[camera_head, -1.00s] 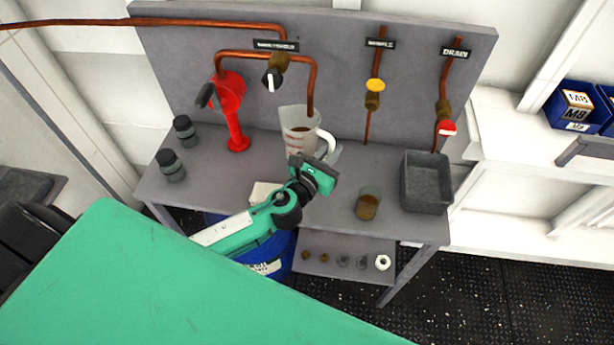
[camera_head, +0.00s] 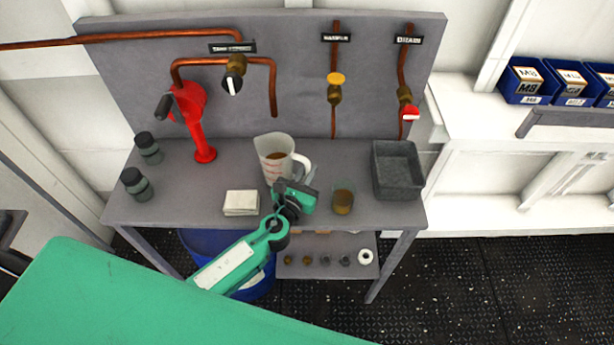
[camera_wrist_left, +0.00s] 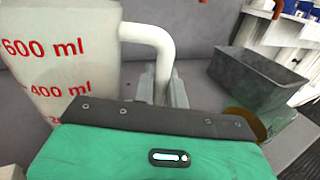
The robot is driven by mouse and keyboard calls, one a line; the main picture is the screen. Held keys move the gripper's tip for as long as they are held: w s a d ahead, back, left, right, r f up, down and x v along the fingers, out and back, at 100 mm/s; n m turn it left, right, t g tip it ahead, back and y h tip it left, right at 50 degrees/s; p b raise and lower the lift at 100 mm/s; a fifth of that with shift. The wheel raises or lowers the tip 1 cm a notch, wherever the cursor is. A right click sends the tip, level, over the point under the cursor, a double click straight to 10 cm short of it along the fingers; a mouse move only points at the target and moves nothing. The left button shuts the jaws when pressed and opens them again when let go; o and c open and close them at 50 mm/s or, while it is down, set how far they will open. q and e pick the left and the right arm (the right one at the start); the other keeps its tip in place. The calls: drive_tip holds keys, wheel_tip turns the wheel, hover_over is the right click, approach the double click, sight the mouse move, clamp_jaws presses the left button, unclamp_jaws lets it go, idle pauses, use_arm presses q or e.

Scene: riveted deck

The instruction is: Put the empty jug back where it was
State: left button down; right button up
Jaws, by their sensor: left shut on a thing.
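The translucent jug (camera_head: 270,167) with a white handle is near the middle of the bench, in front of the open end of the copper pipe. Some brown contents show inside it. It looks close to upright; I cannot tell whether its base touches the bench. My left gripper (camera_head: 307,180) is shut on the jug's handle. In the left wrist view the jug (camera_wrist_left: 62,60) shows red 600 ml and 400 ml marks, and its handle runs down between the fingers (camera_wrist_left: 163,88). The lower jug is hidden behind my gripper. My right gripper is not in view.
A glass (camera_head: 343,201) with brown contents stands right of my gripper. A grey bin (camera_head: 398,172) is farther right. A pale block (camera_head: 241,203) lies left of my gripper. A red hand pump (camera_head: 196,125) and two dark jars (camera_head: 137,184) stand left. The valve panel (camera_head: 300,60) rises behind.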

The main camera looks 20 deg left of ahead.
use_arm(q)
drive_tip(key=shift+f, duration=0.3)
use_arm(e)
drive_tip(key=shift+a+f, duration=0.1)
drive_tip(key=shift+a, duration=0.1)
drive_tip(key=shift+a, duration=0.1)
use_arm(q)
drive_tip(key=shift+f, duration=0.1)
drive_tip(key=c, duration=1.4)
unclamp_jaws()
drive_tip(key=shift+c, duration=0.2)
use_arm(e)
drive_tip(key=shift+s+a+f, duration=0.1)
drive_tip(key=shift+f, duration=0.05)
